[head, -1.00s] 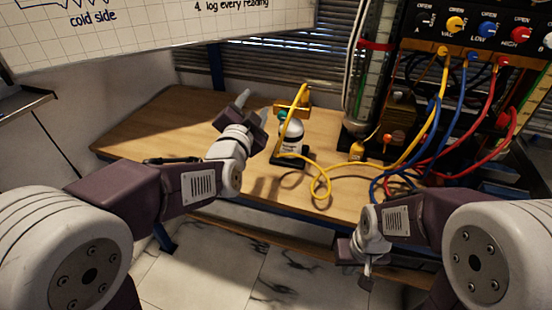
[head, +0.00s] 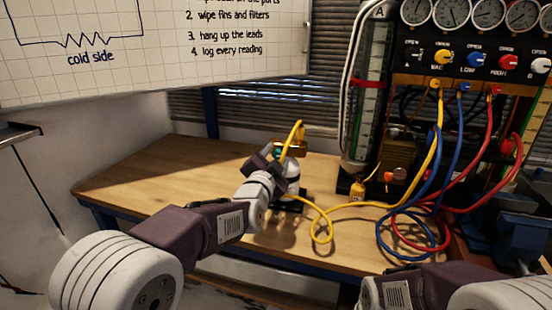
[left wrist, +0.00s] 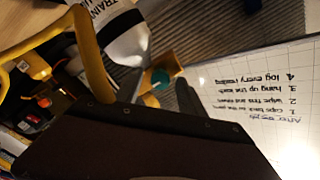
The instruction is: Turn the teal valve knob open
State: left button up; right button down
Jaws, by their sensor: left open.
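The teal valve knob (head: 277,151) shows as a small patch on the near left side of the brass valve (head: 293,147). The valve tops a white cylinder (head: 293,169) on the bench, with a yellow hose on it. My left gripper (head: 273,156) is at the valve and hides part of the knob and cylinder. In the left wrist view the knob (left wrist: 161,76) and brass valve (left wrist: 147,80) lie just beyond the gripper body, close to a grey finger (left wrist: 187,98). The left gripper is open; contact with the knob cannot be told. My right gripper is out of view.
The yellow hose (head: 322,225) loops on the bench right of the cylinder. A gauge panel (head: 470,55) with blue and red hoses stands at the right. The wooden bench (head: 150,180) is clear at left. A whiteboard (head: 120,70) hangs at upper left.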

pick_arm(q)
jog(key=shift+w, duration=0.25)
grip_shut()
jog(key=n+b, duration=0.1)
jog(key=n, duration=0.3)
jog(key=shift+f+b, duration=0.1)
jog(key=shift+b, duration=0.3)
jog(key=n+b, duration=0.2)
jog(key=n, duration=0.2)
jog(key=shift+n, duration=0.4)
jog(key=n+b, duration=0.2)
jog(key=n, duration=0.3)
jog(key=shift+a+n+b, duration=0.1)
jog(key=shift+n+b, duration=0.95)
jog(key=shift+n, duration=0.95)
